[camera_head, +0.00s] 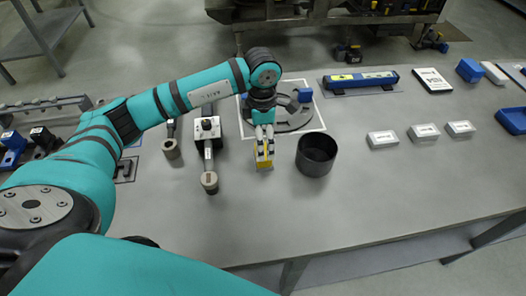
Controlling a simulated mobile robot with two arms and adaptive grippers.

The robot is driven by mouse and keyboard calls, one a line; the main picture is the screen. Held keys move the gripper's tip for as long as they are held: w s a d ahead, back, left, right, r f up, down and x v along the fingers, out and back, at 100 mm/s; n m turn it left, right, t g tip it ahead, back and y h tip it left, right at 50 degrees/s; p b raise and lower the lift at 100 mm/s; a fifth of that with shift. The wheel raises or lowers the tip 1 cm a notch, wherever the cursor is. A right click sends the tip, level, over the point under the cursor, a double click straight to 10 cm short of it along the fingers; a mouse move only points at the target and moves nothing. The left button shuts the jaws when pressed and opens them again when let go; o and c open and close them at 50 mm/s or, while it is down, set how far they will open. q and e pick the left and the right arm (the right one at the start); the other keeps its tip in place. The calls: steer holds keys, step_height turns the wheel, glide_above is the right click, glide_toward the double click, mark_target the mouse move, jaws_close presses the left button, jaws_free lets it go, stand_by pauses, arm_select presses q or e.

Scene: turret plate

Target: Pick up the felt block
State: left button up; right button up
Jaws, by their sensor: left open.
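My left gripper (263,151) is open and points down over the grey table, left of a dark round cup. My right gripper is not in view.
The dark cup (316,155) stands close to the right. Behind is a dark ring-shaped plate (296,118). White boxes (383,139) lie right. The front middle table is clear.

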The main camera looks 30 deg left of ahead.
arm_select(q)
steer(key=shift+f, duration=0.8)
steer(key=shift+f+p, duration=0.25)
steer(key=shift+p, duration=0.05)
steer(key=f, duration=0.1)
steer(key=f+p, duration=0.1)
steer(key=f, duration=0.1)
steer(key=f+p, duration=0.1)
steer(key=shift+s+d+f, duration=0.15)
steer(key=shift+s+d, duration=0.1)
steer(key=shift+s, duration=0.05)
steer(key=shift+f, duration=0.35)
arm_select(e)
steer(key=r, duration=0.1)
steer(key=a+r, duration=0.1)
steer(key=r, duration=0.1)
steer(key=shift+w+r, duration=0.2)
arm_select(q)
steer(key=shift+c, duration=0.4)
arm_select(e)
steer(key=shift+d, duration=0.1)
arm_select(q)
steer(key=c, duration=1.2)
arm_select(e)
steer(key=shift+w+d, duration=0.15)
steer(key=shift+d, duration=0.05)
